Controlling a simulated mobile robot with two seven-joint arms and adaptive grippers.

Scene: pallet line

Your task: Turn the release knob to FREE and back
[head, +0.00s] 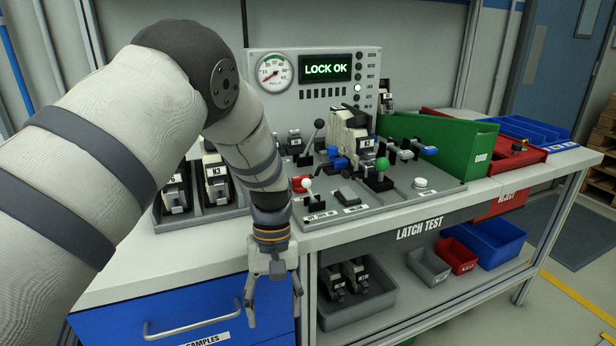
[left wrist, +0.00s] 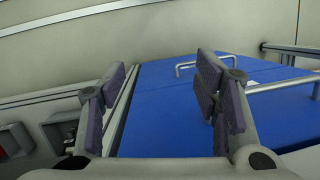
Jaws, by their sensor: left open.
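The latch test panel (head: 400,195) lies on the bench with several levers and buttons. I cannot tell which control is the release knob, and no FREE mark is readable. A white-ball lever (head: 307,185) stands at its front left, beside a small red part. A green-ball lever (head: 382,164) stands near the middle, by a latch unit (head: 347,132). The display (head: 326,68) reads LOCK OK. My left gripper (head: 274,302) hangs open and empty in front of the bench edge, below the panel. In the left wrist view its spread fingers (left wrist: 164,95) have nothing between them. My right gripper is not in view.
A blue drawer (head: 190,312) is under the bench at the left, near my left gripper. Grey holders with latch units (head: 215,180) stand left of the panel. A green bin (head: 440,143) and a red bin (head: 500,160) stand at the right.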

